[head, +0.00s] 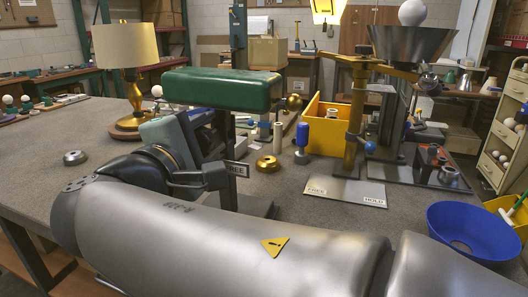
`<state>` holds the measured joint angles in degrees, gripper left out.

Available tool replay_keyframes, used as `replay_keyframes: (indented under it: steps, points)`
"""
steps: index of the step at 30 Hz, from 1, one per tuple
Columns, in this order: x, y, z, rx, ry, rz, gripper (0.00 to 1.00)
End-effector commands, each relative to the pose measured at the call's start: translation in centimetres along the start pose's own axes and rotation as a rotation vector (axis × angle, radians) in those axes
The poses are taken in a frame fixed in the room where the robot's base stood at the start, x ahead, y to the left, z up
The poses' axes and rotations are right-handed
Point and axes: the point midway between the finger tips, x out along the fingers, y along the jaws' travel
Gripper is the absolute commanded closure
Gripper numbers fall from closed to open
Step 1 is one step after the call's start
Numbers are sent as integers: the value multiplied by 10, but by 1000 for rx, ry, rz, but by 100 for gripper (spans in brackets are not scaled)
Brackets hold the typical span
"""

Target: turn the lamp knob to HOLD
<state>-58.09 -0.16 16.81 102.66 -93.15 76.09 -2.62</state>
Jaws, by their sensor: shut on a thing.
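A lamp with a long green head (222,89) stands on a dark post behind my arm. A FREE label (237,169) shows on its lower post, and a blue knob (252,124) shows just right of the post. My gripper (215,180) is at the left side of this post, dark and mostly hidden by my own arm. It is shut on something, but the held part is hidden. A second lamp with a brass post (354,115) stands to the right on a plate marked FREE and HOLD (340,191). It has a blue knob (370,147) right of its post.
A yellow bin (325,132), a blue bowl (468,230) and a blue-topped peg (302,135) are on the grey table. A brass table lamp (126,48) stands back left. The left tabletop is mostly clear.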

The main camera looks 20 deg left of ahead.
Motion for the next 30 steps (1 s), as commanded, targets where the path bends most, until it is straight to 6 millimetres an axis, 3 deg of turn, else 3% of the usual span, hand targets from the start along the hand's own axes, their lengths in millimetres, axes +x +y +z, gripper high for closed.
replay_keyframes:
  steps: [11,27,28,30]
  points:
    - [0,-2,-1,156,1,-1,84]
    - [0,0,-1,178,2,-1,84]
    - [0,0,0,178,2,-1,55]
    - [0,0,0,178,1,-1,39]
